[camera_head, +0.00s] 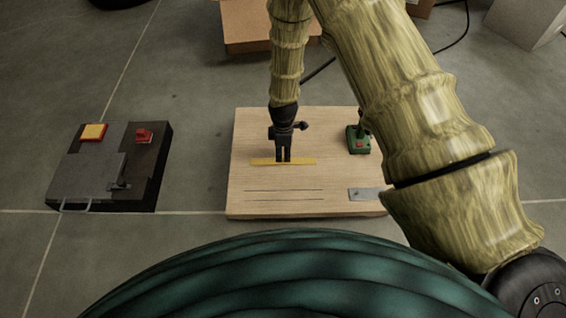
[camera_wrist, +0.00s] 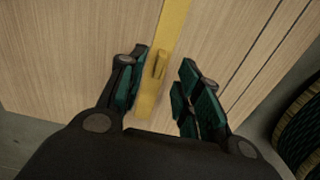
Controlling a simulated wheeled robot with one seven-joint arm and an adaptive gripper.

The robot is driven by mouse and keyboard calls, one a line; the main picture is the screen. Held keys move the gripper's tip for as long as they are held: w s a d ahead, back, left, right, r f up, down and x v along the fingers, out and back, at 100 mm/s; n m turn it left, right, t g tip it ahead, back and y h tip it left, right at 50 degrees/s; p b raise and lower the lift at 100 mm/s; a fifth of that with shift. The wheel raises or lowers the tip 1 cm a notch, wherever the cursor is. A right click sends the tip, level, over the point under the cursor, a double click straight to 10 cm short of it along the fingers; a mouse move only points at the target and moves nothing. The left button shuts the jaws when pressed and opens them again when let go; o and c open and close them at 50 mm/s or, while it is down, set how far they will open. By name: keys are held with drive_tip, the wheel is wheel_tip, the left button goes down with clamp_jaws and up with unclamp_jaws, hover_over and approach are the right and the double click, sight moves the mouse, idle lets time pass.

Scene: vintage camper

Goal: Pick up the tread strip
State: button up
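The tread strip is a thin yellow bar (camera_head: 303,161) lying flat on a light wooden board (camera_head: 258,133). In the wrist view the strip (camera_wrist: 172,32) runs from the top edge down between my fingers, with a small raised yellow tab (camera_wrist: 158,64) on it. My gripper (camera_head: 284,156) points down over the strip's middle. In the wrist view my gripper (camera_wrist: 164,64) is open, one finger on each side of the strip and tab, with gaps showing.
Two thin dark lines (camera_head: 283,191) mark the board in front of the strip. A metal plate (camera_head: 366,194) and a green box with a red part (camera_head: 358,146) are on its right. A dark case (camera_head: 90,172) stands left, with bare floor between.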

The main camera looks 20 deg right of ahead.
sight(283, 157)
wheel_tip(283, 157, down, 4)
drive_tip(key=shift+f+b, duration=0.1)
drive_tip(key=shift+b, duration=1)
clamp_jaws()
